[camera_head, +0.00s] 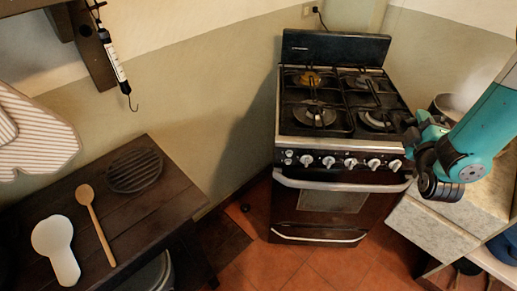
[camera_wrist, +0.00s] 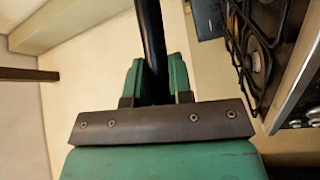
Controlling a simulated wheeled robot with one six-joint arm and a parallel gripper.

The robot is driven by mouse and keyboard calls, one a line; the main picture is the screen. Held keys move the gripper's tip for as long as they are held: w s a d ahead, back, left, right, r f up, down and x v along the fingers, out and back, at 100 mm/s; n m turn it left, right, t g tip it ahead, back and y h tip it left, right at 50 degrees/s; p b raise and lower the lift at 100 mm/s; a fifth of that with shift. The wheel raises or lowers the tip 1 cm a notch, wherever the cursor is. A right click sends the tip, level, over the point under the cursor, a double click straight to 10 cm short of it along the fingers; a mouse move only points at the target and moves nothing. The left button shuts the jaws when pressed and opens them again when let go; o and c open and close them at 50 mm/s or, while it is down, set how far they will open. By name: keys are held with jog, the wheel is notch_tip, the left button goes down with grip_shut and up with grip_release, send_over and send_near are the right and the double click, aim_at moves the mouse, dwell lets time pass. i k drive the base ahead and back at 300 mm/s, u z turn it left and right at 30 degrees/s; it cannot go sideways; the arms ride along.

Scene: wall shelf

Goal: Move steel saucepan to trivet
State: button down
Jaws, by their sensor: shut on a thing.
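The steel saucepan (camera_head: 446,104) is mostly hidden behind my arm at the right in the head view; only part of its grey rim and side shows. In the wrist view, my gripper (camera_wrist: 157,80) is shut on its dark handle (camera_wrist: 148,35), which runs up between the two teal fingers. My gripper (camera_head: 426,128) is by the stove's right side in the head view. Whether the pan touches the counter is hidden. The trivet, a dark round slatted disc (camera_head: 134,170), lies on the wooden table at the left, far from my gripper.
The black stove (camera_head: 340,125) stands between the two sides. A pale counter (camera_head: 440,222) is at the right. The wooden table (camera_head: 150,215) also holds a wooden spoon (camera_head: 96,225) and a white spoon rest (camera_head: 56,248). A hanging scale (camera_head: 113,58) is above it. Tiled floor lies in front.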

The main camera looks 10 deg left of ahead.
aim_at(132, 190)
jog(key=u, duration=0.35)
jog(key=k, duration=0.8)
jog(key=u, duration=0.2)
jog(key=i, duration=0.85)
jog(key=z, duration=0.05)
